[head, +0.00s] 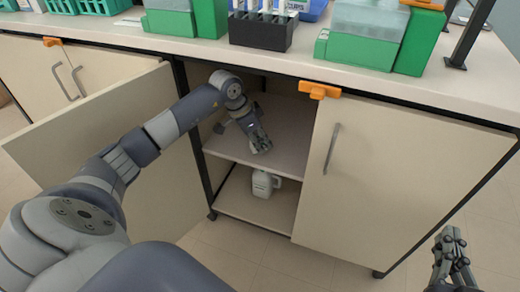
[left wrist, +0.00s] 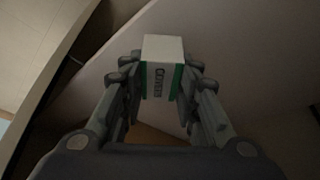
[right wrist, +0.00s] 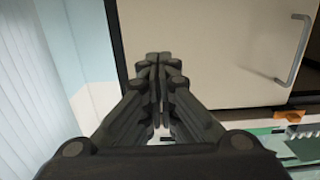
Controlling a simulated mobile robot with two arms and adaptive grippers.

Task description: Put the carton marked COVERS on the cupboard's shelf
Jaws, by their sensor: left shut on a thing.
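The carton marked COVERS (left wrist: 162,80) is a small white box with green edges, seen in the left wrist view between the fingertips. My left gripper (head: 259,142) is shut on it, inside the open cupboard, over the shelf (head: 290,130). In the head view my fingers hide the carton. I cannot tell whether the carton touches the shelf. My right gripper (head: 450,246) is empty, to the right of the cupboard; its fingertips meet in the right wrist view (right wrist: 158,62).
A white jug (head: 264,184) stands on the cupboard's floor below the shelf. The left door (head: 120,165) is swung open beside my left arm; the right door (head: 400,185) is shut. Green racks (head: 385,35) and a black rack (head: 262,32) stand on the bench top.

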